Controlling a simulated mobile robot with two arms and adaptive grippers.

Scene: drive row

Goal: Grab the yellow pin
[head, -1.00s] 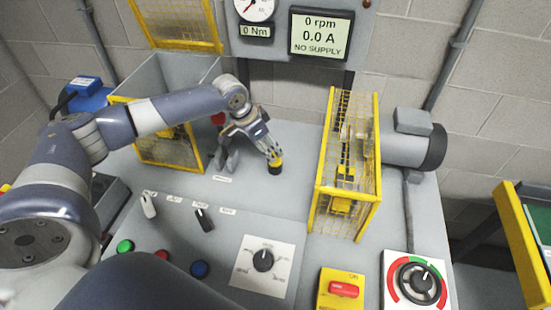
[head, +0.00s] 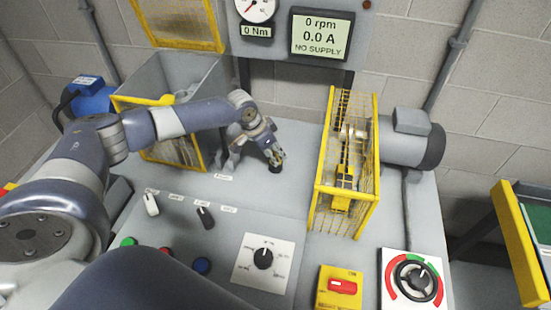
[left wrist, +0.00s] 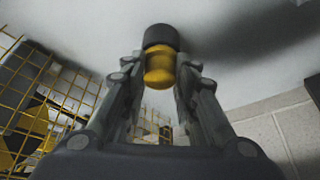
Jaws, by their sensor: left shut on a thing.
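The yellow pin (left wrist: 160,70) is a short yellow knob in a dark round collar (left wrist: 160,38) on the grey bench top. In the left wrist view it stands between the two fingers of my left gripper (left wrist: 160,80). In the head view my left gripper (head: 276,157) is down at the pin, and its fingers hide most of the yellow; the dark collar (head: 275,169) shows just below the fingertips. The gripper is shut on the pin, which still sits at its collar. My right gripper is not in view.
A yellow mesh guard (head: 362,165) stands right of the pin, with a grey motor (head: 405,145) behind it. Left of the gripper is a grey bin (head: 190,75) with a yellow-edged front. Switches and a dial (head: 263,258) lie in front. The display (head: 320,33) reads NO SUPPLY.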

